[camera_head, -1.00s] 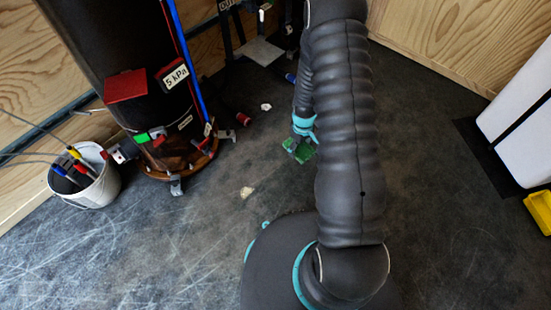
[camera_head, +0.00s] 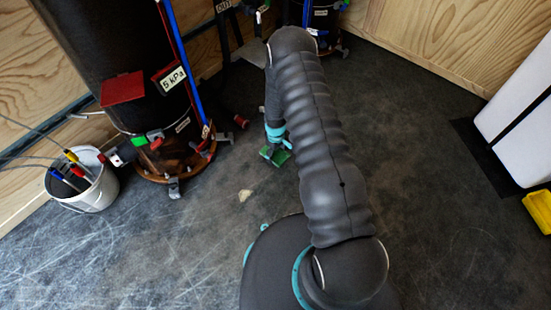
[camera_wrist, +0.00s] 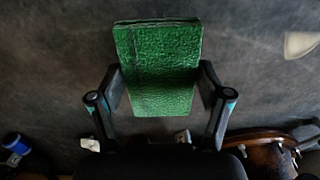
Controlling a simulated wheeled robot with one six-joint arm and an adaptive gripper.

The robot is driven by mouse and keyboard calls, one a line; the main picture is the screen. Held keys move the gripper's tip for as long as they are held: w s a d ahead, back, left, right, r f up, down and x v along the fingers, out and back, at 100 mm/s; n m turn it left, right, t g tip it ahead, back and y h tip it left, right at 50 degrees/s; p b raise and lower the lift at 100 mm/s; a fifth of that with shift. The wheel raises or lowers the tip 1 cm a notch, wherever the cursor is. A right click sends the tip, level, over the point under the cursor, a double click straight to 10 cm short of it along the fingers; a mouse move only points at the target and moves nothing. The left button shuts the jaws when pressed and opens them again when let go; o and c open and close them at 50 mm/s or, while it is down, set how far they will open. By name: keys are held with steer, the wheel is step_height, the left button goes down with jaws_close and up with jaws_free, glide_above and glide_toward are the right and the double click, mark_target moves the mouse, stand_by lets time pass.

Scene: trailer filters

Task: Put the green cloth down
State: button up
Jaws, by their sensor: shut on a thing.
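The green cloth (camera_wrist: 158,62) is a flat, folded, textured pad in the middle of the wrist view. My gripper (camera_wrist: 160,85) has one finger against each side of it and is shut on it. In the head view the cloth (camera_head: 280,158) shows as a small green patch just below my gripper (camera_head: 276,148), left of my arm. It is over the dark floor; I cannot tell whether it touches the floor. Part of my gripper is hidden by the arm in the head view.
A large black tank (camera_head: 110,60) on a round brown base stands at the left, with a white bucket (camera_head: 95,190) of cables beside it. A pale scrap (camera_head: 245,195) lies on the floor. A yellow bin (camera_head: 539,210) is at the right edge. Floor right of my arm is clear.

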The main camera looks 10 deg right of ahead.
mark_target(276, 158)
steer(key=shift+w+f, duration=0.1)
steer(key=shift+f, duration=1.95)
steer(key=shift+f+b, duration=0.15)
steer(key=shift+b, duration=0.15)
steer(key=o, duration=1.1)
steer(key=shift+c, duration=0.2)
